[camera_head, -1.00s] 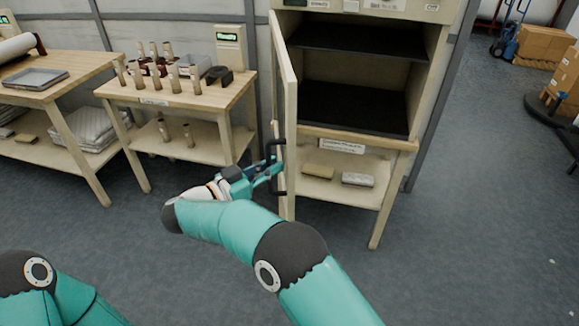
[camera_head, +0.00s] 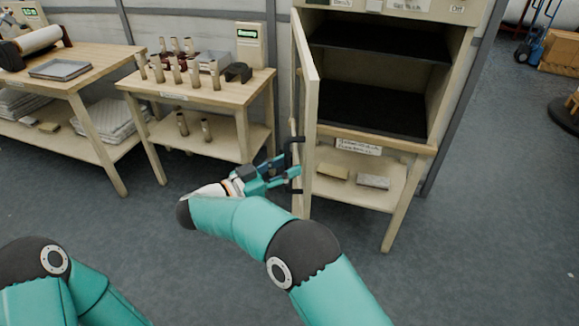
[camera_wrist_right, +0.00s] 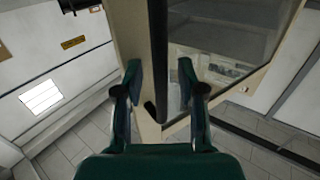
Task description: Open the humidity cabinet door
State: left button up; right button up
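The humidity cabinet (camera_head: 447,88) stands right of centre in the head view, its black-shelved inside exposed. Its door (camera_head: 309,110) is swung wide open toward me and shows nearly edge-on. A black bar handle (camera_head: 296,139) is on the door's outer face. My right gripper (camera_head: 286,178) is at the lower part of this handle. In the right wrist view, the handle (camera_wrist_right: 157,60) passes between the two fingers of the right gripper (camera_wrist_right: 160,85), with gaps on both sides; the fingers are open. The door's window (camera_wrist_right: 225,35) shows behind. My left gripper is out of view.
A small wooden table (camera_head: 205,90) with several bobbins stands left of the door, and a bench (camera_head: 95,65) farther left. The cabinet's lower shelf (camera_head: 345,192) holds two small blocks. Grey floor (camera_head: 480,230) is clear at the right.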

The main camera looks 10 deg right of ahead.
jog(key=v, duration=0.8)
jog(key=shift+a+f, duration=0.15)
jog(key=shift+f, duration=0.3)
jog(key=d, duration=0.2)
jog(key=w+d+g, duration=0.1)
jog(key=d, duration=0.2)
jog(key=w+d+f+m+g, duration=0.1)
jog(key=d, duration=0.1)
jog(key=shift+w+d+h, duration=0.25)
jog(key=shift+d+h, duration=0.15)
